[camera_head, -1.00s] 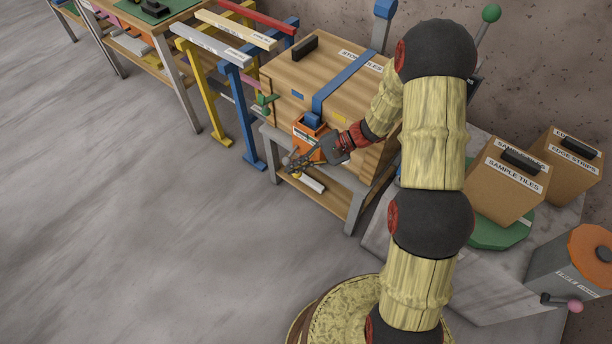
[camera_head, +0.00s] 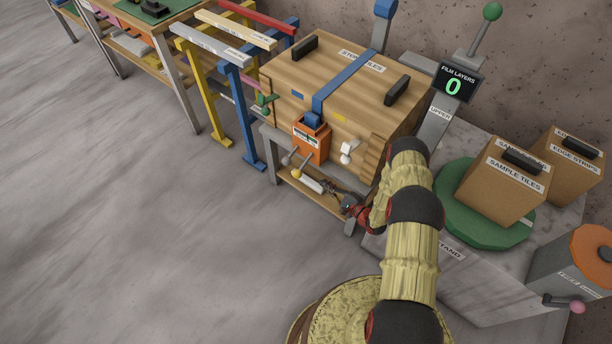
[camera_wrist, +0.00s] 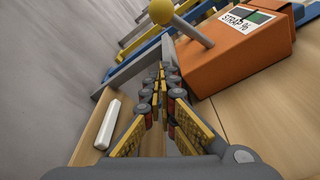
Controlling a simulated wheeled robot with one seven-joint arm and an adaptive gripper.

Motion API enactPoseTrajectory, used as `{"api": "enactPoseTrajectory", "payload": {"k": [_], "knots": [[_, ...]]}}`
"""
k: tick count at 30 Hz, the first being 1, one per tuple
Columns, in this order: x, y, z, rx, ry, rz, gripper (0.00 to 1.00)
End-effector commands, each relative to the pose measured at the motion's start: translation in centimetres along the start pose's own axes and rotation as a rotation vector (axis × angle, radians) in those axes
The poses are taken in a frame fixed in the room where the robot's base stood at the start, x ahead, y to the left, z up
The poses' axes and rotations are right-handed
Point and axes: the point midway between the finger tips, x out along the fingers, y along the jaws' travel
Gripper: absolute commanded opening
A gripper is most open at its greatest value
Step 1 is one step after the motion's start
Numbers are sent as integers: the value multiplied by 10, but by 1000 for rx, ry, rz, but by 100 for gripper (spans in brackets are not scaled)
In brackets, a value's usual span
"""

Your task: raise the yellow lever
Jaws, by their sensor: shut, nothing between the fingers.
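The yellow lever (camera_wrist: 160,11) has a round yellow knob on a grey stem and sticks out from the orange strap box (camera_wrist: 236,42) in the wrist view. My gripper (camera_head: 326,184) is shut and empty, low in front of the crate, right of the yellow knob. In the wrist view my gripper's fingers (camera_wrist: 161,74) come together below the knob, apart from it.
The wooden crate (camera_head: 290,78) with a blue strap stands on a low bench (camera_head: 315,200) behind the box. A white bar (camera_wrist: 108,124) lies on the bench's lower shelf. Blue and yellow trestles (camera_head: 247,120) stand at left. The floor in front is clear.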

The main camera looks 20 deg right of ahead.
Motion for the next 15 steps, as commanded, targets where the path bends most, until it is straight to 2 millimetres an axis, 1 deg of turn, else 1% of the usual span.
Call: {"api": "enactPoseTrajectory", "payload": {"k": [2,11,15], "knots": [[0,0,-2,-4,6,-6,0],[1,0,-2,-3,5,-4,0],[12,2,-1,-4,2,-2,0]]}}
